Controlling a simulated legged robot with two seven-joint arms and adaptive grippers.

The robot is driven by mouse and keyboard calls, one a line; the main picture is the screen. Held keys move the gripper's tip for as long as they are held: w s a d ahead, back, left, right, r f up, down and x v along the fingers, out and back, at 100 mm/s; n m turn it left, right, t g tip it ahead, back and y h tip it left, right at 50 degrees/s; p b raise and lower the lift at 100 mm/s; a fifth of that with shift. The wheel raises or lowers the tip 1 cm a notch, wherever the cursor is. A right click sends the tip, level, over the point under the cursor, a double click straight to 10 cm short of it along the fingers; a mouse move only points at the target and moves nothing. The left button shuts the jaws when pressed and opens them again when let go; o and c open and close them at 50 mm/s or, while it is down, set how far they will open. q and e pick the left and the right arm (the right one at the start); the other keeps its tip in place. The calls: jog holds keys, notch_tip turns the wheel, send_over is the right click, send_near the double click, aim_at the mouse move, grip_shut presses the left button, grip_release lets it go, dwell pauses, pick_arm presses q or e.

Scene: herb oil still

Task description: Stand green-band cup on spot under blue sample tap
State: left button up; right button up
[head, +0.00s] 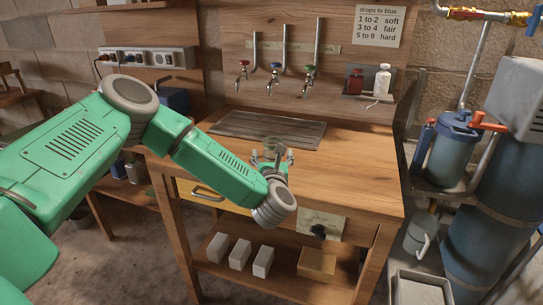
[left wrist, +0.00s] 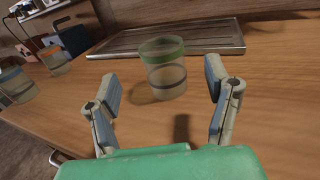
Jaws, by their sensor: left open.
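The green-band cup (left wrist: 163,78) is clear with a green band near its rim. It stands upright on the wooden bench, just in front of the metal drain grate. In the head view the cup (head: 271,143) shows partly behind my left gripper (head: 272,156). In the left wrist view my left gripper (left wrist: 162,88) is open, its fingers spread to either side of the cup with gaps. The blue sample tap (head: 275,74) is the middle of three wall taps, between a red one (head: 242,72) and a green one (head: 309,76). My right gripper is not in view.
The drain grate (head: 240,123) lies under the taps. An orange-band cup (left wrist: 54,60) and a blue-band cup (left wrist: 15,84) stand at the left in the wrist view. A small shelf (head: 368,100) with bottles is right of the taps. The bench's right part is clear.

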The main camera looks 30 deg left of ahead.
aim_at(274, 147)
pick_arm(q)
jog(key=shift+w+a, duration=0.3)
jog(key=shift+w, duration=0.25)
jog(key=shift+w+d+r, duration=0.15)
jog(key=shift+w+r, duration=0.05)
jog(key=shift+w, duration=0.6)
jog(key=x, duration=0.4)
jog(key=shift+a+f, duration=0.2)
jog(key=shift+a, duration=0.35)
jog(key=shift+a+f, duration=0.1)
jog(key=shift+a, duration=0.25)
jog(key=shift+d, duration=0.35)
jog(key=c, duration=1.2)
jog(key=shift+d+r, duration=0.15)
jog(key=shift+r, duration=0.05)
jog(key=shift+c, duration=0.6)
